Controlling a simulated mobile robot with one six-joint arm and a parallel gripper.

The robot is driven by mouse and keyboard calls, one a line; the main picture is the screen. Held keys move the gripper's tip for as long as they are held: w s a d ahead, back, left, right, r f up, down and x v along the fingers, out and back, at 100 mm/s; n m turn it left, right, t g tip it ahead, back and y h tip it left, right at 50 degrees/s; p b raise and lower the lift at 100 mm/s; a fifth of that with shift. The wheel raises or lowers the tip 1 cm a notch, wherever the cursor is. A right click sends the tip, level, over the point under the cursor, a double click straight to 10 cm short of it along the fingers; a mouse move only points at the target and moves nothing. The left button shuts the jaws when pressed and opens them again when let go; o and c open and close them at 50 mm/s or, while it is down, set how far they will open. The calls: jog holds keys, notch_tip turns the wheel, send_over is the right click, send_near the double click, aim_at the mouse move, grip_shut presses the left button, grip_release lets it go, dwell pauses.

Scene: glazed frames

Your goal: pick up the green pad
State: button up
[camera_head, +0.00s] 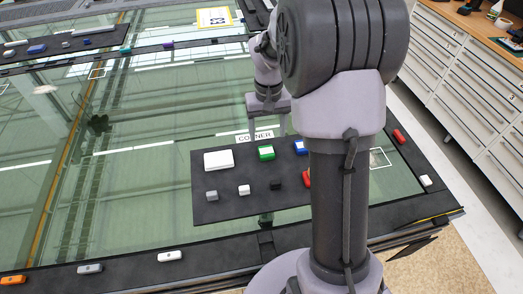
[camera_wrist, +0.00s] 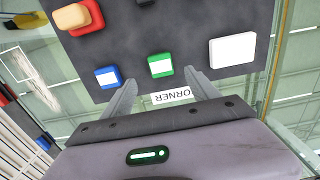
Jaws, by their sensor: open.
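The green pad (camera_head: 266,153), a small green block with a white top patch, lies on the dark mat (camera_head: 235,208). In the wrist view the green pad (camera_wrist: 160,66) shows just beyond and between the fingertips. My gripper (camera_head: 267,134) is partly hidden by my arm and appears above the far edge of the mat, near the pad. In the wrist view my gripper (camera_wrist: 160,80) is open, with nothing between its fingers. Whether the fingertips are level with the pad, I cannot tell.
A blue pad (camera_wrist: 107,77) lies on one side of the green one and a larger white block (camera_head: 219,160) on the other. A CORNER label (camera_head: 254,137) lies at the mat's edge. Grey (camera_head: 212,195), white (camera_head: 244,190) and black (camera_head: 276,184) blocks form a nearer row.

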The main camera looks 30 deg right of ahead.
aim_at(267, 151)
jog(key=f, duration=0.1)
jog(key=s+f, duration=0.1)
jog(key=f, duration=0.1)
jog(key=shift+b, duration=0.3)
jog(key=shift+s+f, duration=0.15)
jog(key=shift+f, duration=0.05)
jog(key=f+b, duration=0.1)
jog(key=f, duration=0.1)
jog(key=w+f+b, duration=0.1)
jog(key=f, duration=0.2)
jog(key=shift+w+f, duration=0.1)
jog(key=shift+w, duration=0.05)
jog(key=shift+c, duration=0.2)
jog(key=c, duration=1.1)
